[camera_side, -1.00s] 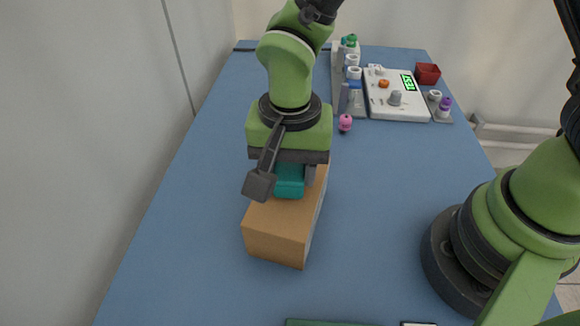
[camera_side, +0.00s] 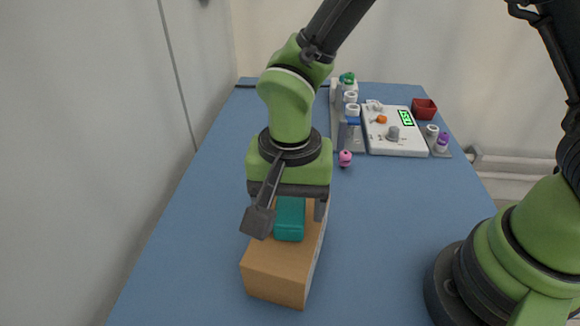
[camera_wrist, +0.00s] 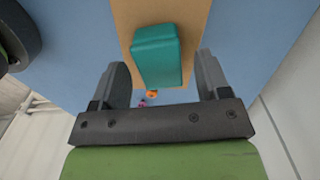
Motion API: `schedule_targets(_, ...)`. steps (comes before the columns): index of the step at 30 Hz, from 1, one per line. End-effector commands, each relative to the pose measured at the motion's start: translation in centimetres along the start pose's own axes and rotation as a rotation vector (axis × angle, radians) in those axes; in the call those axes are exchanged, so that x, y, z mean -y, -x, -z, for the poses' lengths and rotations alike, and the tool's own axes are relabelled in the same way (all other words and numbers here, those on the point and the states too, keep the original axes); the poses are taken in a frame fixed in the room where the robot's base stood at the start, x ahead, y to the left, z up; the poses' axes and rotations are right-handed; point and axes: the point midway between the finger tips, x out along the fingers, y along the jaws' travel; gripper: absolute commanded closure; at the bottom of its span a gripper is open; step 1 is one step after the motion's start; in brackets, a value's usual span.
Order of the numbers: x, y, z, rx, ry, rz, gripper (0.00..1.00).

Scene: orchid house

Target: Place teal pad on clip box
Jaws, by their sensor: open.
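The teal pad (camera_side: 290,220) lies on top of the tan clip box (camera_side: 278,273), towards the box's far part. In the wrist view the teal pad (camera_wrist: 157,55) rests on the clip box (camera_wrist: 124,14). My gripper (camera_side: 288,217) is above the pad with its fingers apart. In the wrist view the fingers of my gripper (camera_wrist: 165,70) stand to either side of the pad, with gaps between them and it. Nothing is held.
At the back right are a white panel (camera_side: 390,146) with a green display, a red box (camera_side: 424,108), and a grey rack (camera_side: 354,140) of small vials. A pink piece (camera_side: 345,158) lies in front. The blue table (camera_side: 190,215) is clear on the left.

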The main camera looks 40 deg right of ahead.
Motion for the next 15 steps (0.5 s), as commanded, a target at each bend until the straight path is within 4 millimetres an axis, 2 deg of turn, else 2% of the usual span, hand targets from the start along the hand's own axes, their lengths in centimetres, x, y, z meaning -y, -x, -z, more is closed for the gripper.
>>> schedule_targets(9,0.1,7.1,0.0,-0.002,0.0,0.008,0.3)
schedule_targets(15,0.0,9.9,0.0,0.0,-0.001,0.004,0.3)
